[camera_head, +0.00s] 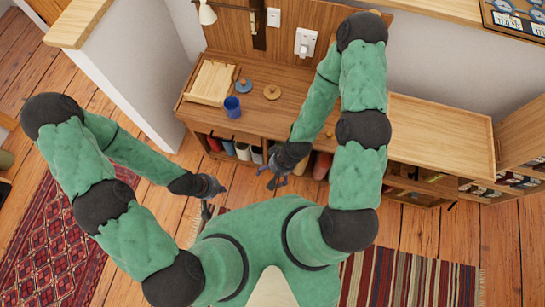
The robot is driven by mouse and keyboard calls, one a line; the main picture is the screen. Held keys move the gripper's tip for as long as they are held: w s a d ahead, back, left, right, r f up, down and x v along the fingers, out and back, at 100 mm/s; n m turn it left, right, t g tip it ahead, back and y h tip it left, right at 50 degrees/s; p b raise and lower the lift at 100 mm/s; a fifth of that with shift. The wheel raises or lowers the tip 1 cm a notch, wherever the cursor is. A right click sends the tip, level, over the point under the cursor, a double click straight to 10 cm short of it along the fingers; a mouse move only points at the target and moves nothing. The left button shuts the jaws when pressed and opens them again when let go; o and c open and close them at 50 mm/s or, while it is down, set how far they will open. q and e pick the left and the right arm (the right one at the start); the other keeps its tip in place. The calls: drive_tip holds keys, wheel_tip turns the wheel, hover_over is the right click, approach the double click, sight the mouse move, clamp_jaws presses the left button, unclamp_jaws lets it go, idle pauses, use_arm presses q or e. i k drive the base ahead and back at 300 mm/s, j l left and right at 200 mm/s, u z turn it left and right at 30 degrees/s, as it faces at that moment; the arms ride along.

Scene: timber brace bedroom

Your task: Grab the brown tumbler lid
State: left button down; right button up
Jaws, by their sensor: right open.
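The brown tumbler lid (272,92) is a small round disc with a knob, lying on the wooden cabinet top (290,118) near the wall. My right gripper (272,178) is open and empty, in front of the cabinet and apart from the lid. My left gripper (213,200) is further left and also well short of the lid. It is too small in view to tell whether its fingers are open.
A blue lid (244,86) lies just left of the brown lid. A blue tumbler (232,106) stands near the cabinet's front edge. A wooden rack or tray (212,82) is at the left end. A lower cabinet (435,132) extends right, its top bare.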

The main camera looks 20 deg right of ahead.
sight(271, 92)
drive_tip(key=i+j+z, duration=0.1)
drive_tip(key=i+j, duration=0.15)
drive_tip(key=i+j+z, duration=0.15)
drive_tip(key=j, duration=0.3)
drive_tip(key=i+j+z, duration=0.1)
drive_tip(key=i+j, duration=0.2)
drive_tip(key=i+j+z, duration=0.1)
drive_tip(key=j, duration=0.45)
drive_tip(key=i, duration=0.1)
